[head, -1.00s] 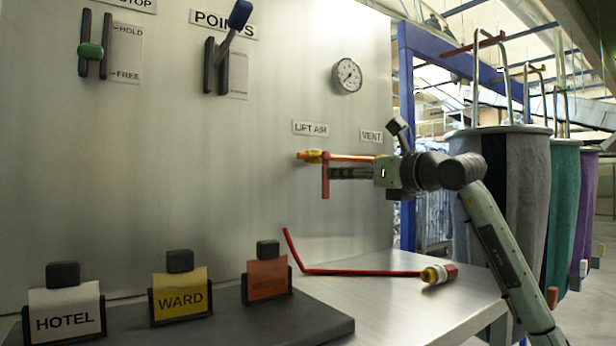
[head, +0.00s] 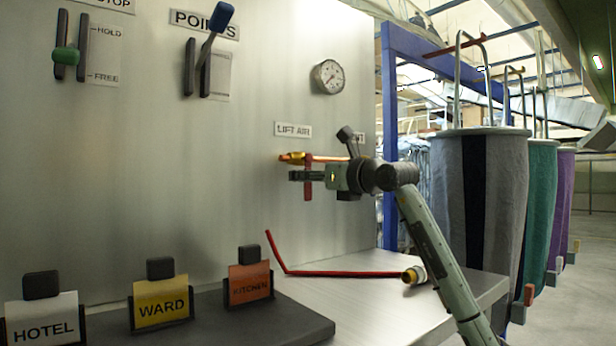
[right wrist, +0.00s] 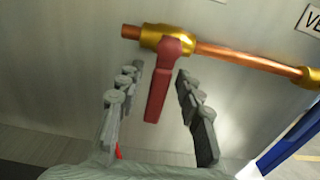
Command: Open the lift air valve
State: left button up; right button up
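The lift air valve is a brass body (right wrist: 153,36) on a copper pipe, under the LIFT AIR label (head: 293,130) on the metal panel. Its red lever (right wrist: 165,85) hangs down, across the pipe; in the head view the lever (head: 308,191) is partly covered by my gripper. My right gripper (head: 297,176) reaches in from the right at the lever's height. In the right wrist view my right gripper (right wrist: 160,78) is open, with one finger on each side of the lever and a visible gap to both. My left gripper is not in view.
A red hose (head: 340,273) with a brass-ended fitting lies on the metal shelf (head: 400,320) below. A gauge (head: 328,77) is above the valve. HOTEL, WARD and KITCHEN tags (head: 162,303) stand at lower left. Hanging bags (head: 480,200) are at right.

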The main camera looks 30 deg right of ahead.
grip_shut()
dwell(0.3)
jog(key=shift+d+n, duration=0.15)
jog(key=shift+n, duration=0.25)
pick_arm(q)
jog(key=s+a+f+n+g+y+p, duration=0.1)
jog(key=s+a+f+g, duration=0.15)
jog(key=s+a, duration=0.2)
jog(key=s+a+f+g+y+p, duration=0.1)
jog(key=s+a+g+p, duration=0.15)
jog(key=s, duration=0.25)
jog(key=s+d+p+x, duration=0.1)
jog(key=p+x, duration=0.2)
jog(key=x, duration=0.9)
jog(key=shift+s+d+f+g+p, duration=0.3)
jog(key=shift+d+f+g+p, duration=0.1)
pick_arm(e)
jog(key=shift+w+d+r+n, duration=0.1)
jog(key=shift+d+r+n, duration=0.55)
jog(key=shift+n, duration=2.25)
jog(key=shift+d+r+n, duration=0.5)
jog(key=shift+r+n, duration=0.15)
jog(key=shift+n, duration=2.25)
jog(key=shift+w+d+r+n, duration=0.1)
jog(key=shift+d+r+n, duration=0.55)
jog(key=shift+n, duration=2.25)
